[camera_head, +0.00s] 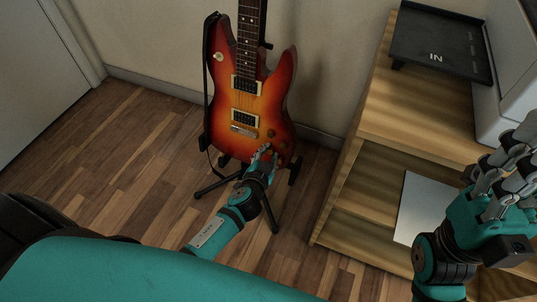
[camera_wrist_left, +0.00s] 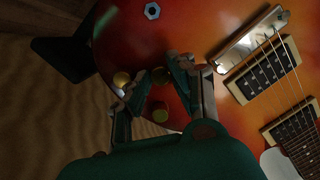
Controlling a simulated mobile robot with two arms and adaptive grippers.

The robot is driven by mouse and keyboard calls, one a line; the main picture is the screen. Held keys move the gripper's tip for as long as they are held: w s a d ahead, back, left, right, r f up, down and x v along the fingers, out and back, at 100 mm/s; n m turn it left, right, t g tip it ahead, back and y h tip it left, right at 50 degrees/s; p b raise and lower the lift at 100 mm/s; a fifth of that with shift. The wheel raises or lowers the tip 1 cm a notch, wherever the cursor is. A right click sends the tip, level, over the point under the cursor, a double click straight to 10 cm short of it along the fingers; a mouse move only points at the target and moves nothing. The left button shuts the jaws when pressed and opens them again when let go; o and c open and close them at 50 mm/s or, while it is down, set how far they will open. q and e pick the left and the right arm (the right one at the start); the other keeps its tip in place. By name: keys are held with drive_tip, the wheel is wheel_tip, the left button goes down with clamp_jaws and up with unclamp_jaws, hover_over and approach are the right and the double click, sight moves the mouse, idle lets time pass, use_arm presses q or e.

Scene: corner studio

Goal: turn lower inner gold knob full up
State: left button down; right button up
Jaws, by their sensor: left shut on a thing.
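The sunburst electric guitar (camera_head: 262,85) stands upright on a black stand, with gold knobs on its lower right body. My left gripper (camera_head: 265,152) reaches the knobs from below. In the left wrist view its fingertips (camera_wrist_left: 157,70) are closed around one gold knob (camera_wrist_left: 160,76), apparently the lower inner one, whose sides are partly covered. A second gold knob (camera_wrist_left: 121,79) is left of the fingers. A third gold knob (camera_wrist_left: 160,112) shows between the fingers, nearer the palm. The knob's setting cannot be read. My right gripper (camera_head: 505,165) is open and empty at the right.
The wooden shelf (camera_head: 405,105) at the right carries a black tray (camera_head: 440,45) marked IN and a white machine (camera_head: 512,60). A pale sheet (camera_head: 414,205) lies on its lower level. The guitar's stand legs (camera_head: 218,184) spread on the wood floor, clear at left.

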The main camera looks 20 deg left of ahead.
use_arm(q)
drive_tip(key=c, duration=1.1)
unclamp_jaws()
drive_tip(key=shift+c, duration=0.2)
drive_tip(key=v, duration=0.8)
